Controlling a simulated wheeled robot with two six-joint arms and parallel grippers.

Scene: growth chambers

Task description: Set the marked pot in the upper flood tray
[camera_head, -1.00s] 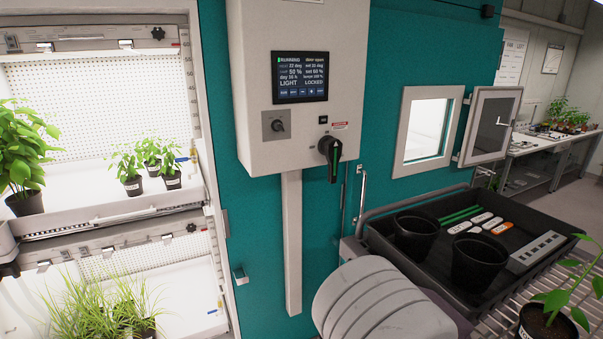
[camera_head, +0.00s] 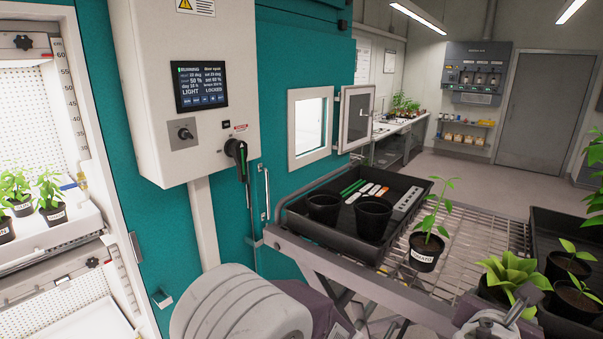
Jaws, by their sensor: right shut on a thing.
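My right gripper (camera_head: 515,308) is at the lower right, shut beside a dark pot with a broad-leaved, bright green plant (camera_head: 508,272). It appears to grip this pot, but the contact is hidden by the gripper itself. No mark on that pot shows from here. The upper flood tray (camera_head: 62,232) is white and sits in the lit chamber at the far left, cut off by the picture edge. Several labelled pots with small plants (camera_head: 50,196) stand in it. My left gripper is not in view.
A labelled tomato pot (camera_head: 424,252) stands on the wire cart top (camera_head: 468,238). A black tray (camera_head: 300,232) holds empty pots and tags. Another dark tray (camera_head: 540,228) with potted seedlings lies at the right. The control box (camera_head: 200,140) and its handle (camera_head: 238,165) project from the teal wall.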

